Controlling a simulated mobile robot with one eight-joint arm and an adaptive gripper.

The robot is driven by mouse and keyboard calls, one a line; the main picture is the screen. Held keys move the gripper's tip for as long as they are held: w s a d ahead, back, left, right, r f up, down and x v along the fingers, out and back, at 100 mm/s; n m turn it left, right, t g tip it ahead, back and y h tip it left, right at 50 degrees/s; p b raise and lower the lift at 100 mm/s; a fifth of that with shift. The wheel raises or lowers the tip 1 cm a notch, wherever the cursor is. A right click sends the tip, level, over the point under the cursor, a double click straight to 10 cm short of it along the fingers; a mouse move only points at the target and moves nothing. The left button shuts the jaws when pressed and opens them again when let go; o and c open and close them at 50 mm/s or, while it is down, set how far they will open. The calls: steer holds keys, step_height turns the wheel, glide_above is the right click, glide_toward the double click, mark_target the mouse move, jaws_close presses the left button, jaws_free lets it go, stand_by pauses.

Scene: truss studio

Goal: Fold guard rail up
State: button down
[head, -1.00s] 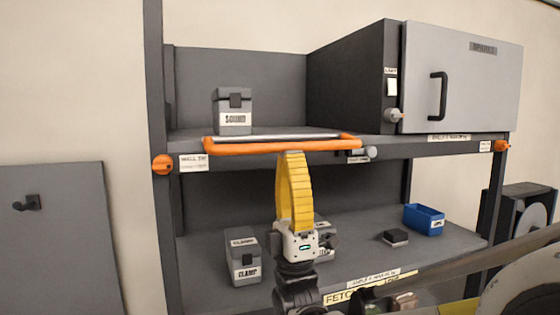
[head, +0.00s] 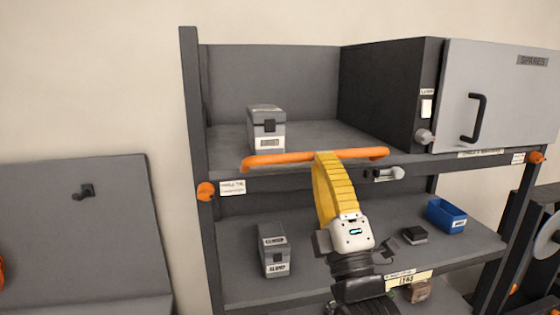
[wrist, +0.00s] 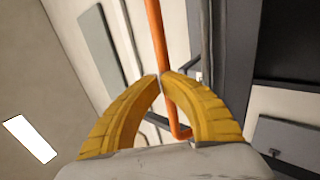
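The orange guard rail (head: 280,158) runs along the front edge of the upper shelf. It shows as a nearly straight bar with short bent ends, tilted slightly up to the right. My gripper (head: 324,155) reaches up from below, its yellow fingertips at the bar's middle. In the wrist view the fingertips (wrist: 160,75) almost meet, and the rail (wrist: 154,35) passes just beyond them, with one bent corner visible between the fingers. The gap between the tips looks narrower than the bar. Contact with the bar is likely but partly hidden.
A grey case (head: 266,128) stands on the upper shelf (head: 310,133) behind the rail. A cabinet (head: 500,100) is at right, with a silver knob (head: 396,173) below the shelf edge. The lower shelf holds another case (head: 273,250) and a blue bin (head: 446,215).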

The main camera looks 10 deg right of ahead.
steer(key=r+g+p, duration=0.1)
steer(key=g+p, duration=0.1)
steer(key=p, duration=0.1)
steer(key=w+r+g+p, duration=0.1)
steer(key=p, duration=0.3)
steer(key=w+r+g+p, duration=0.1)
steer(key=r+g+p, duration=0.1)
steer(key=p, duration=0.2)
steer(key=shift+w+g, duration=0.15)
steer(key=shift+g, duration=0.15)
steer(key=p+x, duration=0.1)
steer(key=x, duration=0.2)
steer(key=shift+w+r, duration=0.15)
steer(key=shift+w, duration=0.1)
